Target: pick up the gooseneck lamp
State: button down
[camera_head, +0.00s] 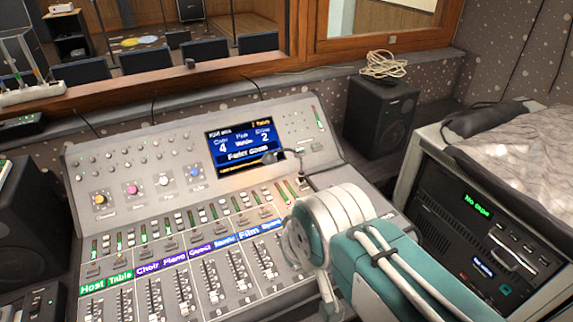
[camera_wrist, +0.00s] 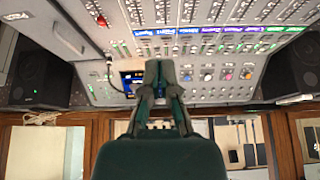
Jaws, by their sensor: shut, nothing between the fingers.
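The gooseneck lamp (camera_head: 269,157) is small and dark. In the head view its head hangs over the lower edge of the console's screen, and its thin neck curves down to the right. In the wrist view, which is upside down, a thin curved neck (camera_wrist: 109,72) shows just left of the fingers; I cannot make out the lamp's head there. My gripper (camera_wrist: 158,66) is shut and empty, pointing at the console, with its tips in front of the screen. The lamp appears apart from the fingers. In the head view my arm hides the gripper.
The mixing console (camera_head: 90,163) has rows of faders, coloured knobs and a lit screen (camera_head: 240,142). A black speaker (camera_head: 380,117) with a coiled cable (camera_head: 384,65) stands behind right. A rack unit (camera_head: 470,235) is close on the right. A wooden window ledge (camera_head: 170,80) runs behind.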

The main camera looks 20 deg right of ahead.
jog(key=c, duration=1)
grip_release()
jog(key=o, duration=0.5)
jog(key=shift+w+r, duration=0.15)
jog(key=shift+w, duration=0.1)
jog(key=shift+o, duration=0.7)
jog(key=w+d+r, duration=0.2)
jog(key=w, duration=0.5)
jog(key=shift+w+d, duration=0.2)
jog(key=shift+w, duration=0.2)
jog(key=g, duration=0.1)
send_over(302, 169)
jog(key=s, duration=0.4)
notch_tip(302, 169, down, 9)
jog(key=x, duration=1)
jog(key=shift+f, duration=0.25)
